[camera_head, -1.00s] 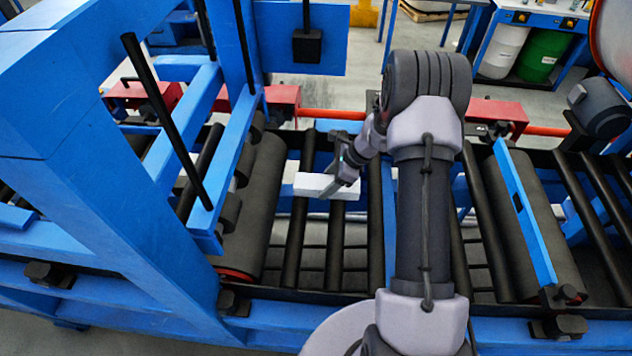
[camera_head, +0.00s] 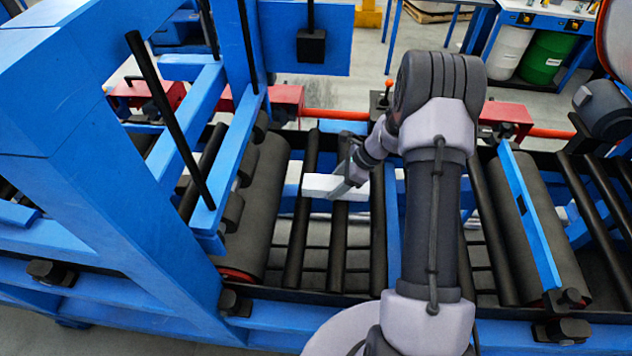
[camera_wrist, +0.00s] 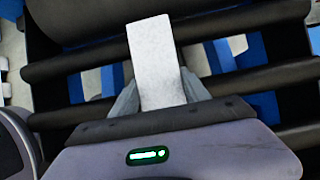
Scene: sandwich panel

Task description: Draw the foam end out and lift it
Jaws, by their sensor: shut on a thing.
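The foam end (camera_head: 321,186) is a short white block over the thin black rollers, just right of the thick dark roller. In the wrist view the foam end (camera_wrist: 154,55) points away from me, with its near part between the two grey fingers. My gripper (camera_head: 346,182) is shut on the right part of the foam, as the wrist view of my gripper (camera_wrist: 160,90) shows. The foam's far end is free and looks roughly level. I cannot tell whether it touches the rollers. Its end inside the gripper is partly hidden.
The thick dark roller (camera_head: 256,205) and a blue frame (camera_head: 110,190) with slanted black rods stand close on the left. A blue crossbar (camera_head: 528,215) lies to the right over another thick roller. Red blocks and an orange bar (camera_head: 335,115) run behind the conveyor.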

